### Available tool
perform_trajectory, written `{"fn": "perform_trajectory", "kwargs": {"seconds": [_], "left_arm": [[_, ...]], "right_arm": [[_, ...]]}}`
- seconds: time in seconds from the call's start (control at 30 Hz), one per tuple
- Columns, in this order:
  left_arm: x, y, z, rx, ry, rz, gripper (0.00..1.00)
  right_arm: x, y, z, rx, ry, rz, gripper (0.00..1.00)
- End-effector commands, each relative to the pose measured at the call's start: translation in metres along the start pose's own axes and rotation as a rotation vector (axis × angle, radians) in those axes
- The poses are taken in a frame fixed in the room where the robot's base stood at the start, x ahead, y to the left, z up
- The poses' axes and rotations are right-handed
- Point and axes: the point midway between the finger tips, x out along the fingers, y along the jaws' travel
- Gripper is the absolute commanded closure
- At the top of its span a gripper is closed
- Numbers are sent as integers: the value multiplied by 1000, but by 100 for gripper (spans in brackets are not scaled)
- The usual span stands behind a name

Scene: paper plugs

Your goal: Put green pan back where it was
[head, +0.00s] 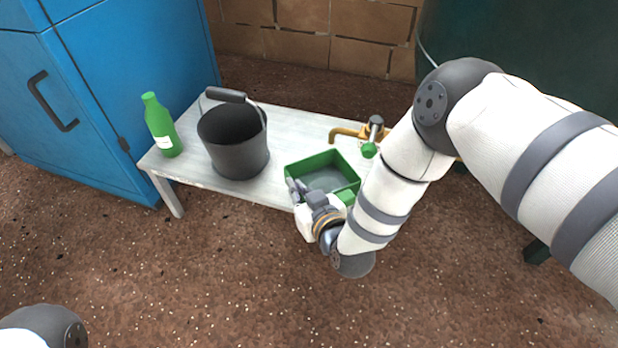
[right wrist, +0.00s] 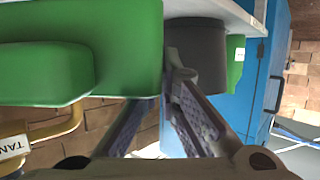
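The green pan (head: 343,163) is a rectangular tray with a greyish inside, at the front edge of the grey bench, right of the black bucket. I cannot tell whether it rests on the bench or is held just above it. My right gripper (head: 297,186) is at its near left corner, one finger on each side of the wall. In the right wrist view the pan (right wrist: 125,25) fills the upper left, and my gripper's fingers (right wrist: 165,85) converge at its edge, partly hidden by it. My left gripper is not in view.
The bench (head: 187,172) holds a black bucket (head: 240,160) and a green bottle (head: 160,127) to the left. A blue cabinet (head: 90,110) stands at left. The floor in front is clear.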

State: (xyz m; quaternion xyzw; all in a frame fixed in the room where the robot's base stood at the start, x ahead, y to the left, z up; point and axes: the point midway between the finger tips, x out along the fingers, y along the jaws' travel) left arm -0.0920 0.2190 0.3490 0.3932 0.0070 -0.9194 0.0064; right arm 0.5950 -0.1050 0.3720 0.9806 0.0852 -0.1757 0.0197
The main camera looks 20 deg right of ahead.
Motion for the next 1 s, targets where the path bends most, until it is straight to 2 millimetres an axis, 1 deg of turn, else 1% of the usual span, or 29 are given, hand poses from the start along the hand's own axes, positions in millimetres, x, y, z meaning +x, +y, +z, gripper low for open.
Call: {"fn": "perform_trajectory", "kwargs": {"seconds": [0.03, 0.1, 0.37, 0.4, 0.5, 0.53, 0.77, 0.9, 0.93, 1.0], "left_arm": [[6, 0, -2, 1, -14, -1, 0], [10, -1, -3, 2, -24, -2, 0], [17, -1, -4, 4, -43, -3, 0], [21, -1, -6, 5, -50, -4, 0], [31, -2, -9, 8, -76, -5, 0], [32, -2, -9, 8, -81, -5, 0], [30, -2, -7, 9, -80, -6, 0], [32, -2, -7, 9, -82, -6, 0], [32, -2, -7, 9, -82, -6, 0], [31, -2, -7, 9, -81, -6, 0]], "right_arm": [[12, 12, 0, 0, 1, 3, 100], [25, 24, -4, 1, 1, 2, 100], [47, 48, -15, 1, 2, 2, 100], [51, 50, -10, 2, -3, 0, 100], [59, 48, 17, 3, -7, -1, 100], [61, 48, 20, 3, -5, -1, 100], [60, 48, 15, 1, 1, -1, 100], [61, 48, 19, 1, 0, -1, 100], [60, 48, 19, 2, -1, -1, 90], [60, 48, 19, 2, -1, -1, 75]]}}
